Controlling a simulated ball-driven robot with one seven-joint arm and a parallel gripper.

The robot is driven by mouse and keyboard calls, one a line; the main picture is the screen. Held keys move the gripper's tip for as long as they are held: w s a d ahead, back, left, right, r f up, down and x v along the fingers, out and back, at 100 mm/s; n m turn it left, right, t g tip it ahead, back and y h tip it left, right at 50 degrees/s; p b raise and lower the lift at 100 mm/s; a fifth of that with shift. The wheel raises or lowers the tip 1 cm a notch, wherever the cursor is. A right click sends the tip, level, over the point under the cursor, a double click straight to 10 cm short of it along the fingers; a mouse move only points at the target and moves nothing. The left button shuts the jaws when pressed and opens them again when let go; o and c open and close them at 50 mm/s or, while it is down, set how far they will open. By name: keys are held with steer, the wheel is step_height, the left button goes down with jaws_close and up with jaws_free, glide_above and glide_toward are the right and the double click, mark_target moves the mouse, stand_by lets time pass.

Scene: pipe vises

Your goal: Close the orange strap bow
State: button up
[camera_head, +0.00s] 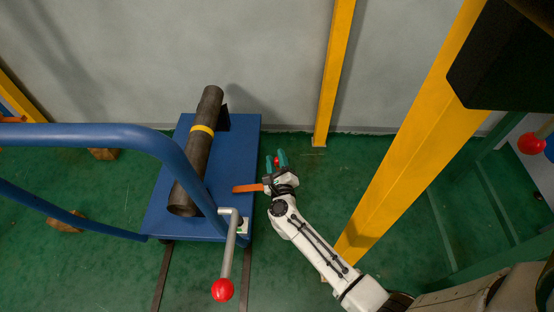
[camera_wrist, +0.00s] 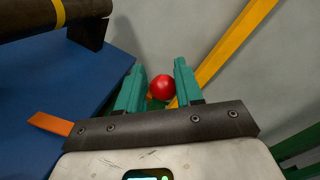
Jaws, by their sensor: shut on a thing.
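The orange strap bow (camera_head: 248,188) shows as a short flat orange bar over the right part of the blue platform (camera_head: 160,205). In the wrist view its orange end (camera_wrist: 50,123) shows at the left, and the rest is hidden behind my gripper. My gripper (camera_head: 280,160) is just right of the platform, its green fingers pointing toward the wall. They are shut on a red ball knob (camera_wrist: 162,87), which shows between the fingertips (camera_wrist: 160,88) in the wrist view. How the knob joins the orange bow is hidden.
A dark pipe (camera_head: 194,165) with a yellow band lies on the platform. A crank lever with a red knob (camera_head: 222,290) stands at its front right. A blue rail (camera_head: 110,135) crosses the left. Yellow posts (camera_head: 335,70) stand behind and right (camera_head: 410,140).

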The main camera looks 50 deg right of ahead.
steer(key=shift+s+d+r, duration=0.1)
steer(key=shift+d, duration=0.1)
jaws_close()
steer(key=shift+r, duration=0.1)
steer(key=shift+w+a+r+p, duration=0.15)
steer(key=shift+w+r+p, duration=0.15)
steer(key=shift+p, duration=0.25)
steer(key=w+a+r+n+p, duration=0.2)
steer(key=w+a+r+p, duration=0.2)
steer(key=w+a+p, duration=0.1)
steer(key=shift+w+r+n+g+p, duration=0.2)
steer(key=shift+w+n+g+p, duration=0.15)
steer(key=shift+w, duration=0.4)
